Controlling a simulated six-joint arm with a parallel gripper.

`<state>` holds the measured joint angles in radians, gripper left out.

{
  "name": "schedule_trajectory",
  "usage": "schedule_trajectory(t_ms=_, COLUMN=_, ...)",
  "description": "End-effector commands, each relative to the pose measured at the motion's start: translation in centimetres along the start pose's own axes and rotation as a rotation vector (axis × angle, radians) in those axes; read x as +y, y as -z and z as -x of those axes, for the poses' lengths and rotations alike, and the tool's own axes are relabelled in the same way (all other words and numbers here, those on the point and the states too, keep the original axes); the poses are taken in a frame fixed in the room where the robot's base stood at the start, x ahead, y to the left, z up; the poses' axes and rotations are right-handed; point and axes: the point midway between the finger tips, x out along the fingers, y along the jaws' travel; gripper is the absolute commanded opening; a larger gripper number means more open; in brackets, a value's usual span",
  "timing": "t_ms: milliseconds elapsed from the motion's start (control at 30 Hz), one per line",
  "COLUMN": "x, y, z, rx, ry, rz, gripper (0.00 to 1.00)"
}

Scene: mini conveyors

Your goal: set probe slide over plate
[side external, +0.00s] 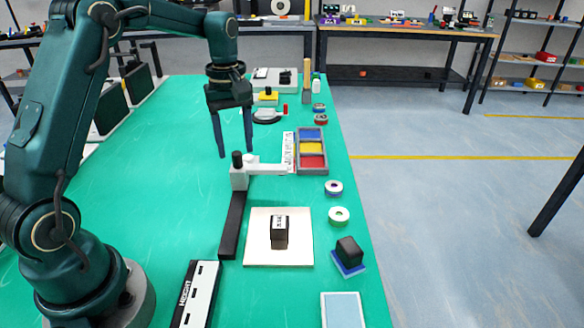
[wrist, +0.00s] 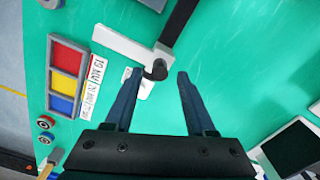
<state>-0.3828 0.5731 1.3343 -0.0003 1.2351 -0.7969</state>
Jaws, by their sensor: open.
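The probe slide is a white carriage (side external: 240,179) with an upright black knob (side external: 237,160) and a white arm (side external: 268,169) reaching right. It sits at the far end of a black rail (side external: 232,226). The cream square plate (side external: 300,252) lies nearer the camera, to the right of the rail, with a black labelled block (side external: 279,232) on it. My gripper (side external: 236,153) is open and empty, fingers pointing down by the knob. In the wrist view the knob (wrist: 156,70) shows between the fingertips (wrist: 159,74), and the white arm (wrist: 120,44) extends left. Contact cannot be told.
A tray with red, yellow and blue compartments (side external: 297,151) stands just beyond the white arm. Rolls (side external: 339,215) and a black block on a blue base (side external: 349,253) line the right edge. A white labelled bar (side external: 195,296) lies in front.

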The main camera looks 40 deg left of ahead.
Motion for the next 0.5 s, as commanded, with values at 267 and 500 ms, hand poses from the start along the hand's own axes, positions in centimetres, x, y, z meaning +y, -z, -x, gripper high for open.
schedule_trajectory(t_ms=267, x=0.0, y=-0.1, z=-2.6, rx=0.000, ry=0.000, rz=-0.003, gripper=0.56)
schedule_trajectory(t_ms=500, x=0.0, y=-0.1, z=-2.7, rx=0.001, ry=-0.001, rz=-0.003, gripper=0.56)
